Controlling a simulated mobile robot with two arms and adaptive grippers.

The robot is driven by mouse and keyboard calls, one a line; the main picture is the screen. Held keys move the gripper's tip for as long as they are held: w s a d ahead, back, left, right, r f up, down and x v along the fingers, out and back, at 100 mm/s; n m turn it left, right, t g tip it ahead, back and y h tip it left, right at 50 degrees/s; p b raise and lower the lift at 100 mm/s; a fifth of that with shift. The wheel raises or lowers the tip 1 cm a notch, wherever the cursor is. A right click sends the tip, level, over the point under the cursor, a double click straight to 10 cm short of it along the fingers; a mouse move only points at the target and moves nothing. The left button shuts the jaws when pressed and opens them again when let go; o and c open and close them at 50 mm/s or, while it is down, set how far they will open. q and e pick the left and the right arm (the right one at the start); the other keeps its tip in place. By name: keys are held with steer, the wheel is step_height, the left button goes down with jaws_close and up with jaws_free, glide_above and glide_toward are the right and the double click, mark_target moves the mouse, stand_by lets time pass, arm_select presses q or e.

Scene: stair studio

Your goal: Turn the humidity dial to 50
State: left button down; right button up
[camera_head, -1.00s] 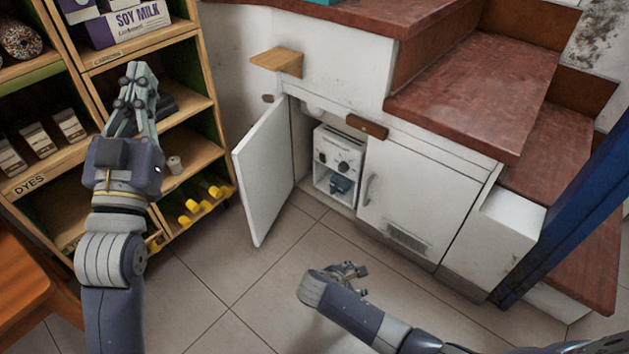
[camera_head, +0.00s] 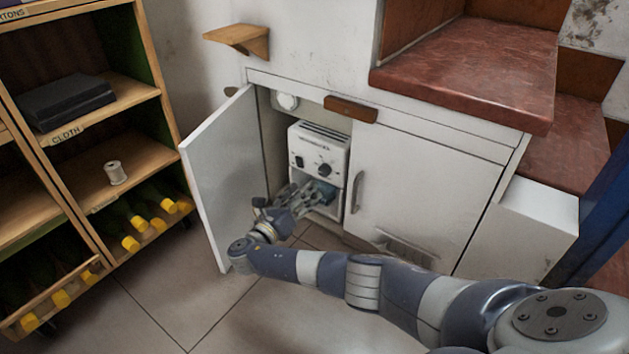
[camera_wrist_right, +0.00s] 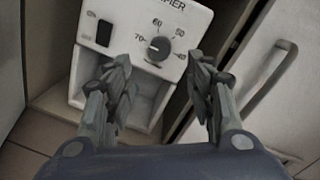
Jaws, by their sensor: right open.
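The humidity dial (camera_wrist_right: 158,48) is a dark round knob with a pale pointer mark on the white humidifier (camera_wrist_right: 120,20). Small numbers ring it; 60 shows above and 70 to its left, and the number at its upper right is hard to read. I cannot tell its exact setting. The humidifier also shows in the head view (camera_head: 318,142) inside the open cabinet, with the dial (camera_head: 324,170) on its front. My right gripper (camera_wrist_right: 158,78) is open and empty, its fingers apart just short of the dial and below it. My left gripper is out of view.
The open cabinet door (camera_head: 220,170) stands to the left of my right gripper. A closed door with a handle (camera_head: 356,192) is to the right. A black switch (camera_wrist_right: 104,33) sits beside the dial. A shelf (camera_head: 130,95) with bottles stands at left.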

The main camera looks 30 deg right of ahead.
mark_target(322, 173)
steer(key=b+x, duration=0.2)
steer(key=x, duration=0.2)
steer(key=b+x, duration=0.3)
steer(key=x, duration=0.1)
steer(key=shift+d+f, duration=0.1)
steer(key=shift+f, duration=0.15)
steer(key=shift+w+d+r+b, duration=0.2)
steer(key=shift+w+d+b, duration=0.1)
steer(key=shift+d+b, duration=0.25)
steer(key=c, duration=1.1)
